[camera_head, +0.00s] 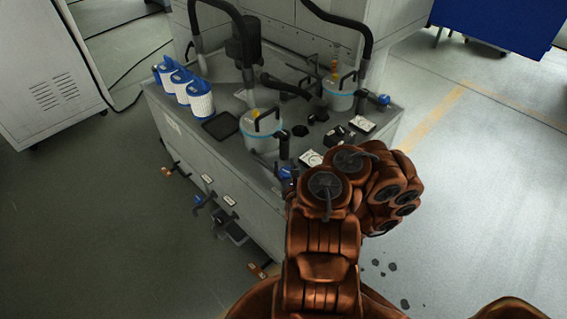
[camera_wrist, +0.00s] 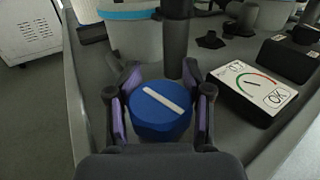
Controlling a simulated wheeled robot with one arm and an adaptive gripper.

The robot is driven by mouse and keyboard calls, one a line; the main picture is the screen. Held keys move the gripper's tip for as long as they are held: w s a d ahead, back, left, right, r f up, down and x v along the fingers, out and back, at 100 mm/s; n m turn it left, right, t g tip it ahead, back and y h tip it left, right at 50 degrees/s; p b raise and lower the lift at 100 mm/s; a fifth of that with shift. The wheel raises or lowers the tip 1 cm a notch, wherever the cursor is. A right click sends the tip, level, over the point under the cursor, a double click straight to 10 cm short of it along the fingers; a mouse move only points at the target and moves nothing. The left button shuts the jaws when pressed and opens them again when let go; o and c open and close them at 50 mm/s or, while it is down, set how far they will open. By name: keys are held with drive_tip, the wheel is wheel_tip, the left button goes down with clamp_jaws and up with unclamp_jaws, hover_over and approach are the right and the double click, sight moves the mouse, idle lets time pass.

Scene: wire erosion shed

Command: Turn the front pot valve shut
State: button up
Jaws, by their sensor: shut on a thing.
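The front pot valve has a round blue knob (camera_wrist: 160,108) with a white bar across its top. In the wrist view my gripper (camera_wrist: 160,112) has one finger on each side of the knob and is shut on it. The white bar runs slantwise, from upper left to lower right. In the head view the blue knob (camera_head: 286,173) shows just left of my arm, and my gripper is hidden behind the arm. The front pot (camera_head: 260,137), grey with a light blue band, stands behind the valve. A dark upright pipe (camera_wrist: 175,40) rises just behind the knob.
A gauge card marked OK (camera_wrist: 258,88) lies right of the knob. A second pot (camera_head: 341,92) with another blue knob (camera_head: 384,99) stands farther back. White and blue filter cartridges (camera_head: 200,98) stand at the left of the grey tank top. Dark hoses arch above.

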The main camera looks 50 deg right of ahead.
drive_tip(key=shift+s+d+f+m+g+h, duration=0.1)
drive_tip(key=shift+m+g+h, duration=0.55)
drive_tip(key=shift+h, duration=0.15)
drive_tip(key=shift+s+d+m+g+h, duration=0.1)
drive_tip(key=shift+m+g+h, duration=0.5)
drive_tip(key=shift+h, duration=0.2)
drive_tip(key=shift+m+g, duration=0.25)
drive_tip(key=o, duration=0.9)
drive_tip(key=shift+o, duration=0.2)
drive_tip(key=shift+t, duration=0.4)
